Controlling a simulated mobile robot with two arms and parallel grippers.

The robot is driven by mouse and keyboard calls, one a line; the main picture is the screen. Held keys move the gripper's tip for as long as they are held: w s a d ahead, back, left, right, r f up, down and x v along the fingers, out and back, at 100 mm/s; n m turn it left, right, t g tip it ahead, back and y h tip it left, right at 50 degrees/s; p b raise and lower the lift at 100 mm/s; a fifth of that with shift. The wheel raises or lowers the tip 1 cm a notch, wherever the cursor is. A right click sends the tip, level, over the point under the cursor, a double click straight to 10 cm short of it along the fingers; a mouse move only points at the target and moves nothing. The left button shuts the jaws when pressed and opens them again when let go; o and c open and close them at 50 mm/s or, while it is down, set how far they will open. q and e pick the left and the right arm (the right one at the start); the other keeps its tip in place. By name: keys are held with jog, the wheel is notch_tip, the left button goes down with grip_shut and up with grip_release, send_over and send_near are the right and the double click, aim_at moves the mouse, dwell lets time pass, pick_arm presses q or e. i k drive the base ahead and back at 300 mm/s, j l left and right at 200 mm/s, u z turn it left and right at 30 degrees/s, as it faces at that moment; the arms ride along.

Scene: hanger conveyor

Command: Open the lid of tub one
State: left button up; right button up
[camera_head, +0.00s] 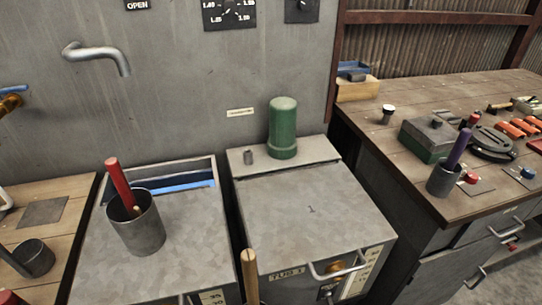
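Tub one (312,225) is a grey metal box in the middle, with a label (286,276) on its front that seems to read "TUB 1". Its flat grey lid lies shut on top. A bar handle (338,271) sticks out at the front edge, above a small orange-brown fitting (335,267) and a latch-like part (327,291). A green cylinder (283,128) stands upright on the strip behind the lid. Neither of my grippers shows in the head view.
A second grey tub (190,245) stands to the left, with a gap showing blue at its back. A metal cup (137,228) with a red-handled tool stands on it. A wooden handle (250,275) rises before tub one. A cluttered workbench (400,90) is at right.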

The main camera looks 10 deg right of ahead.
aim_at(295, 218)
jog(key=z, duration=0.85)
jog(key=k+j+u, duration=0.1)
jog(key=u, duration=0.15)
